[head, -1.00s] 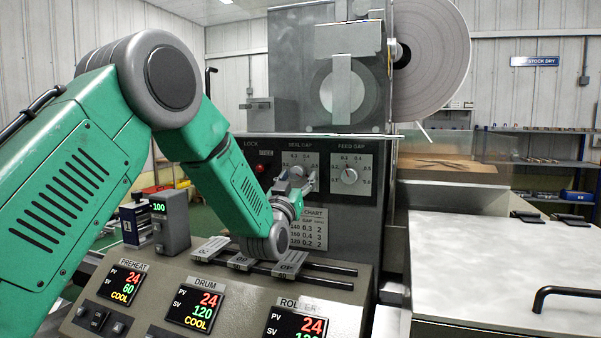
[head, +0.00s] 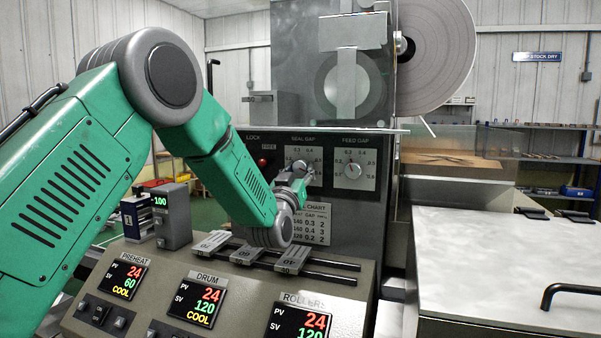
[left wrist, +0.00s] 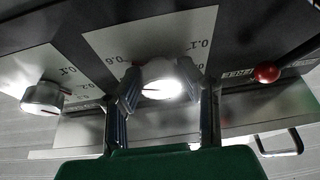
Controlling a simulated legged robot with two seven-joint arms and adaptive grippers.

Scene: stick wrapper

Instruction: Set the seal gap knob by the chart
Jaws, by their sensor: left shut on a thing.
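The seal gap knob (left wrist: 160,82) is a round pale knob on a white dial plate (left wrist: 205,45), brightly lit in the left wrist view. My left gripper (left wrist: 162,92) has a finger on each side of it and is shut on it. In the head view the gripper (head: 300,180) reaches the seal gap dial (head: 297,150) and covers part of it, so I cannot read the setting. The chart (head: 310,222) below shows gap values 0.3, 0.4 and 0.2 in its rows. My right gripper is not in view.
The feed gap knob (head: 352,170) is right of the seal gap dial. A red lock knob (head: 263,162) labelled FREE is to its left. Below are dark rails with grey sliding blocks (head: 247,255) and a sloped panel with displays (head: 196,303). A large roll (head: 436,45) hangs above.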

